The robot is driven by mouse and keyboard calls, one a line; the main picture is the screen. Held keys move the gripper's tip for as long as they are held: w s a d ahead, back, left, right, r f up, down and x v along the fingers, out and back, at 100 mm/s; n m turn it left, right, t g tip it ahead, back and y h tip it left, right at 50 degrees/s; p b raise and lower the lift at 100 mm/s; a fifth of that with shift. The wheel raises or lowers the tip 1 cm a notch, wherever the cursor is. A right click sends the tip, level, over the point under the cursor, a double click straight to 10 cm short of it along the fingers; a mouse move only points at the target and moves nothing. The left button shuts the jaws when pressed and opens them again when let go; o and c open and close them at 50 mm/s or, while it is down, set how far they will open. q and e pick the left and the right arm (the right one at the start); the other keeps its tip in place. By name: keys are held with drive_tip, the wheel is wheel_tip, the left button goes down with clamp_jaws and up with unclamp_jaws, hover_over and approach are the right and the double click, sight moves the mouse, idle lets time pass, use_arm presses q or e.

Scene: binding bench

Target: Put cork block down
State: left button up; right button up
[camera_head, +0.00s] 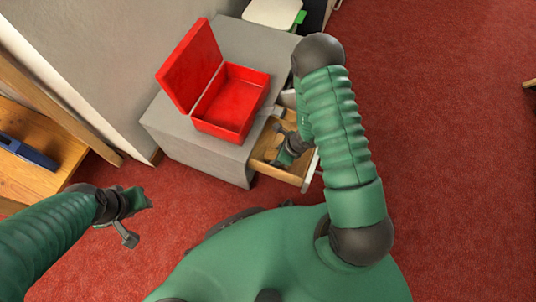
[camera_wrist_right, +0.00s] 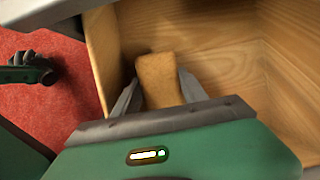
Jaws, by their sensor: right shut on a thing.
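The cork block (camera_wrist_right: 160,80) is a tan-brown piece between the two fingers of my right gripper (camera_wrist_right: 160,92) in the right wrist view. The gripper is shut on it. They are inside an open wooden drawer (camera_wrist_right: 215,35), near one side wall. In the head view my right gripper (camera_head: 282,158) reaches down into the drawer (camera_head: 266,149), and the block cannot be made out there. Whether the block touches the drawer floor is unclear. My left gripper (camera_head: 132,216) hangs over the red carpet, away from the drawer; its finger opening is unclear.
A red box (camera_head: 232,104) with its lid open stands on the grey cabinet (camera_head: 180,132) beside the drawer. A wooden bench (camera_head: 35,178) with a blue object (camera_head: 28,153) is at the left. A white-topped item (camera_head: 272,12) stands at the back. Carpet at right is clear.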

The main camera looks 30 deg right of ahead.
drive_tip(key=w+a, duration=0.1)
drive_tip(key=w+a+b, duration=0.1)
drive_tip(key=w, duration=0.1)
drive_tip(key=shift+a+f, duration=0.1)
drive_tip(key=shift+a, duration=0.1)
drive_tip(key=shift+s+d+f+b, duration=0.1)
drive_tip(key=shift+s+f+b, duration=0.05)
drive_tip(key=shift+f+b, duration=0.5)
drive_tip(key=shift+r, duration=0.2)
drive_tip(key=o, duration=1.1)
drive_tip(key=shift+f, duration=0.1)
drive_tip(key=shift+c, duration=0.2)
